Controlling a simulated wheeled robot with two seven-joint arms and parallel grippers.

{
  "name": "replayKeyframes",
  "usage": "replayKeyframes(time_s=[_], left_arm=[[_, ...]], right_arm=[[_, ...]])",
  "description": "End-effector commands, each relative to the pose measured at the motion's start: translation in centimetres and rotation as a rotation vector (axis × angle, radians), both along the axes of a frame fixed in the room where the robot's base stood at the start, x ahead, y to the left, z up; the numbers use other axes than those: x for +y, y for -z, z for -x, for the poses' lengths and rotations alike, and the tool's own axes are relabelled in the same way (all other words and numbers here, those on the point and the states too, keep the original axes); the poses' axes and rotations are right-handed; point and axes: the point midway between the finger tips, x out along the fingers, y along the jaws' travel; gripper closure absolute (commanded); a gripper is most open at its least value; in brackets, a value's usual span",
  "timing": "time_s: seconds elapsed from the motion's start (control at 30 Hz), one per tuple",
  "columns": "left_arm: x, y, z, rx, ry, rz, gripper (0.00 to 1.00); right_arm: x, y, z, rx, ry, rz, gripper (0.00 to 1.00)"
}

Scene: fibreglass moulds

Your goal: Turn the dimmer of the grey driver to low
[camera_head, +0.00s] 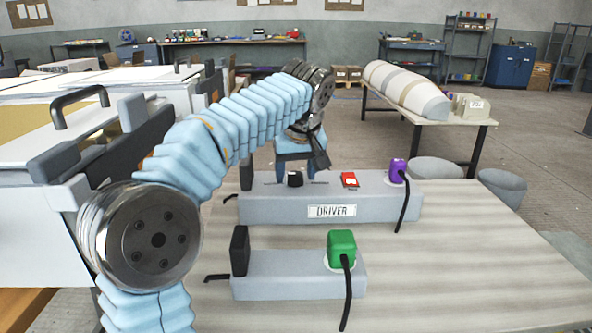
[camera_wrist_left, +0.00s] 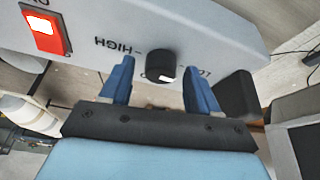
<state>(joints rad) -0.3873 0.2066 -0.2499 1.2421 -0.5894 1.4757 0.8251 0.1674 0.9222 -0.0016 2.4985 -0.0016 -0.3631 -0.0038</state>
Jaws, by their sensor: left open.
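The grey driver (camera_head: 270,208), a long box labelled DRIVER, lies on the table. Its black dimmer knob (camera_head: 295,179) is on the top face, left of a red switch (camera_head: 349,179). In the left wrist view the dimmer knob (camera_wrist_left: 159,62) sits between the two spread blue fingers (camera_wrist_left: 159,72), with a gap visible on each side. HIGH is printed to its left and LOW to its right, partly hidden by a finger. The knob's white mark faces the picture's bottom, slightly right. My right gripper is out of view.
A purple plug (camera_head: 398,170) with a black cable stands on the driver's right end. In front lies a smaller grey box (camera_head: 290,284) with a green plug (camera_head: 341,247). The table (camera_head: 480,260) is clear on the right. Two grey stools (camera_head: 502,189) stand behind.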

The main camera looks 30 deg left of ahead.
Motion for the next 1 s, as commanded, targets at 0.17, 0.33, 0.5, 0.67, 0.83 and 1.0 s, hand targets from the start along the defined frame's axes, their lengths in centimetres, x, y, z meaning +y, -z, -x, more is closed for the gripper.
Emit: replayKeyframes(time_s=[0.17, 0.33, 0.5, 0.67, 0.83, 1.0], left_arm=[[-0.1, -0.4, 0.1, -0.001, 0.000, 0.000, 0.39], [-0.7, -3.0, 0.8, -0.003, 0.001, 0.001, 0.39], [-1.9, -7.0, 1.9, -0.003, 0.002, 0.000, 0.39], [-2.8, -10.3, 3.0, -0.002, 0.002, 0.000, 0.39], [-3.4, -12.3, 3.6, 0.000, 0.001, 0.000, 0.39], [-3.6, -12.8, 3.9, 0.001, 0.000, -0.001, 0.39]], right_arm=[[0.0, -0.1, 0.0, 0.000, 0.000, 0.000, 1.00], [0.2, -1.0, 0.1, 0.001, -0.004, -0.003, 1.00], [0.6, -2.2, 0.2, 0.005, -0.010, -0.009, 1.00], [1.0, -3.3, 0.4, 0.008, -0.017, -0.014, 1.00], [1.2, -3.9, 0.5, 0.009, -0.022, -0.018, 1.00], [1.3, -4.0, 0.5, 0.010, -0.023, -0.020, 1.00]])
